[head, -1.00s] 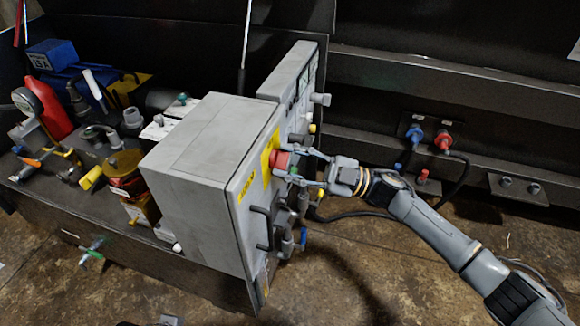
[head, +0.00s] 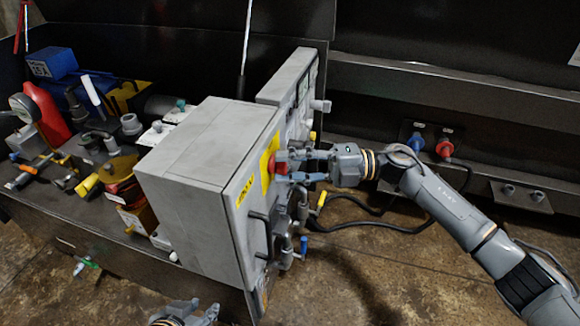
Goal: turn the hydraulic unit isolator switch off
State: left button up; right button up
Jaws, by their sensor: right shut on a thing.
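The isolator switch (head: 271,163) is a red knob on a yellow plate, on the right-facing side of a grey cabinet (head: 190,150). My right gripper (head: 287,166) comes in from the right and is shut on the red knob. Its fingers partly hide the knob, so its exact angle is hard to read. My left gripper (head: 190,314) shows at the bottom edge, in front of the cabinet and away from the switch. Only its end is in view, and its fingers look spread apart.
A black handle (head: 258,232) and several fittings sit below the switch. A blue connector (head: 415,141) and a red connector (head: 444,148) with black cables are on the wall behind my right arm. A gauge, hoses and valves crowd the bench at left.

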jog(key=shift+n, duration=0.5)
jog(key=o, duration=1.2)
jog(key=shift+c, duration=0.2)
jog(key=d, duration=1.2)
jog(key=shift+w, duration=0.45)
jog(key=shift+a, duration=0.1)
